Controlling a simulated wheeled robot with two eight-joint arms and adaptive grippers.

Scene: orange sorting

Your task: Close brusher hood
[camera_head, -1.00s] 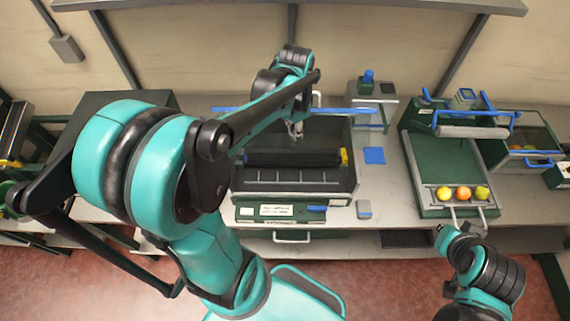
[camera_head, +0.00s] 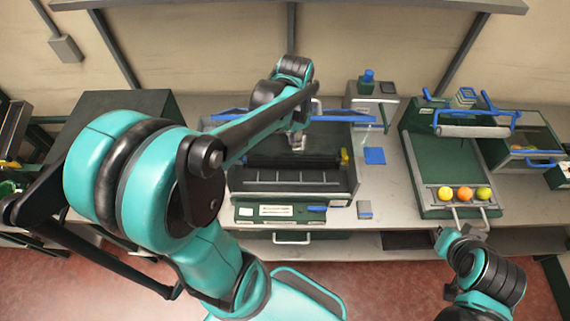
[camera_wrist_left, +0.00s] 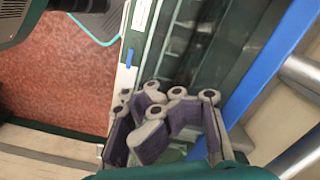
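The brusher (camera_head: 292,205) stands in the middle of the bench, a dark green box with a black roller and a slotted bed inside. Its see-through hood shows mainly by the blue bar (camera_head: 340,116) along its edge, raised above the bed. My left gripper (camera_head: 297,142) is over the brusher's bed, just on the near side of the bar. In the left wrist view its fingers (camera_wrist_left: 165,130) hold no visible object; how far they are apart is unclear. The blue bar (camera_wrist_left: 262,75) lies to their right. My right arm's end (camera_head: 442,236) is low at the right; its fingers are not clear.
A green tray (camera_head: 433,160) with three fruits in its front row stands to the right of the brusher. A blue square (camera_head: 374,156) and a small grey block (camera_head: 365,210) lie between them. A grey box (camera_head: 375,97) with a blue knob stands behind.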

